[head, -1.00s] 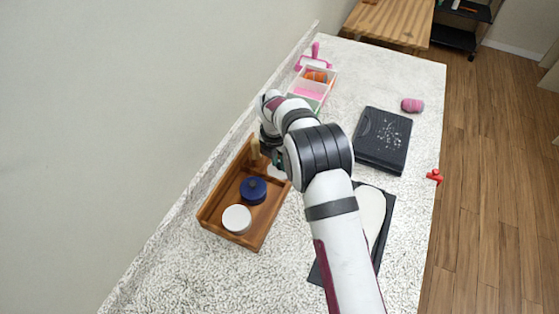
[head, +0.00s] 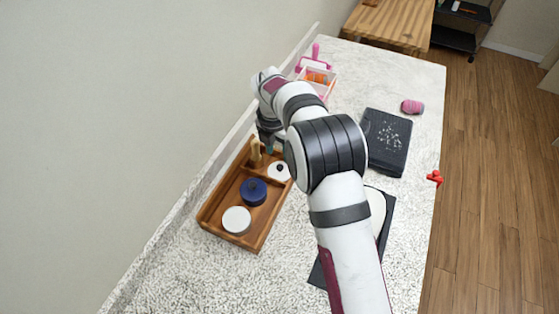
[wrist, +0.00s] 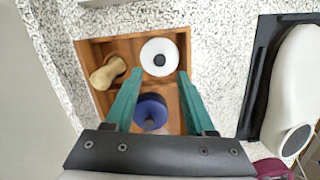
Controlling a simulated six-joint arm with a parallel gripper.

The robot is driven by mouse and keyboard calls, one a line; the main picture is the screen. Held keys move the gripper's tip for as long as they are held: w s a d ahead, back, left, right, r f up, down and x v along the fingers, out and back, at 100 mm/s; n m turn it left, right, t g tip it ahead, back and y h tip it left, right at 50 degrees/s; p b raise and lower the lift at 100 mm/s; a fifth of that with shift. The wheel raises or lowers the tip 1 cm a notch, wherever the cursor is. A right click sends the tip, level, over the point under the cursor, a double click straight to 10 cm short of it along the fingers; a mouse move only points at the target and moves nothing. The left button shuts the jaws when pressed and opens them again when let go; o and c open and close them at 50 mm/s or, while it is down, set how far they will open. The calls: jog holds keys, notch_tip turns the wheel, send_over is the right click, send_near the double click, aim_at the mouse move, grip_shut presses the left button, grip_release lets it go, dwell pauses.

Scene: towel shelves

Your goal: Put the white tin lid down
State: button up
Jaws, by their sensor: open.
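The white tin lid (head: 279,172), a white disc with a black knob, lies in the right back corner of the wooden tray (head: 214,226). In the wrist view the lid (wrist: 149,50) lies flat, just beyond the fingertips. My gripper (wrist: 160,72) is open with teal fingers apart and nothing between them. In the head view my gripper (head: 268,149) is above the back end of the tray, apart from the lid and partly hidden by my arm.
The tray also holds a blue lidded pot (head: 253,190), a plain white round item (head: 236,219) and a tan wooden piece (head: 256,152). A black case (head: 385,142) lies to the right. A divided box (head: 318,80) stands behind. The front counter is clear.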

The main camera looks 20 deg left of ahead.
notch_tip(320, 180, up, 6)
jog(key=s+d+r+m+g, duration=0.1)
jog(key=s+d+r+m, duration=0.4)
jog(key=d+m, duration=0.5)
jog(key=s+d+r+m, duration=0.6)
jog(key=d+m, duration=0.3)
jog(key=d, duration=0.1)
jog(key=s+d+f+m+y, duration=0.1)
jog(key=s+d+m, duration=0.3)
jog(key=s+m, duration=0.5)
jog(key=s+d+f+m+y, duration=0.1)
jog(key=s+d+m, duration=0.3)
jog(key=s+m, duration=0.6)
jog(key=shift+d+f+m+g, duration=0.15)
jog(key=shift+f+m+g, duration=0.15)
jog(key=shift+f+m, duration=0.45)
